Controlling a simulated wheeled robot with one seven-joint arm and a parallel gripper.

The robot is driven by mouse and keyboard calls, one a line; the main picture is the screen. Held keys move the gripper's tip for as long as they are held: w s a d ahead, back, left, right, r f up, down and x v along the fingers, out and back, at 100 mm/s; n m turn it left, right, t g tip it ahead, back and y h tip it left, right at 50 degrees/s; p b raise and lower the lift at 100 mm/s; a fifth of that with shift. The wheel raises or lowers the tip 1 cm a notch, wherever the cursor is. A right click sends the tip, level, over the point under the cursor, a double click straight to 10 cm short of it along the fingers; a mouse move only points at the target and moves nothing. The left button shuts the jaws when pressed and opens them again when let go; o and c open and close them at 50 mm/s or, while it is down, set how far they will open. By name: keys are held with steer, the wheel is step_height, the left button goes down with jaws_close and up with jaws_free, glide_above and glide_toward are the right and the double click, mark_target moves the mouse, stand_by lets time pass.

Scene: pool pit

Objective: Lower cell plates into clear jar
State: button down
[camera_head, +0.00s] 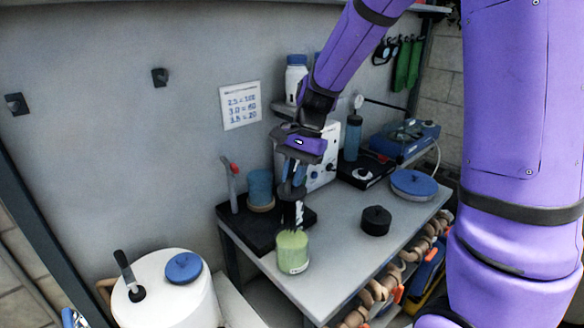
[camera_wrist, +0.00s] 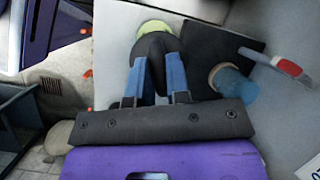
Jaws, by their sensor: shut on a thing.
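My gripper (camera_head: 294,172) points down over the workbench and is shut on a dark, narrow piece, which I take to be the cell plates (camera_head: 292,212). In the wrist view the dark plates (camera_wrist: 155,58) sit between my two blue fingers (camera_wrist: 154,80). A clear jar with pale green contents (camera_head: 292,256) stands upright on the bench directly below. The plates' lower end meets the jar's top in the head view; I cannot tell how far inside it is. In the wrist view only a green edge of the jar (camera_wrist: 157,27) shows behind the plates.
A blue cup (camera_head: 260,186) and a red-tipped tool (camera_head: 233,188) stand on a black mat left of the jar. A black round lid (camera_head: 376,219) and a blue disc (camera_head: 413,183) lie to the right. A white drum (camera_head: 170,295) stands at lower left.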

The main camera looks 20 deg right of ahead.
steer(key=shift+f, duration=6.75)
steer(key=c, duration=1)
jaws_free()
steer(key=v, duration=1)
steer(key=shift+w+d+r, duration=0.1)
steer(key=shift+d+r, duration=0.05)
steer(key=shift+r, duration=0.2)
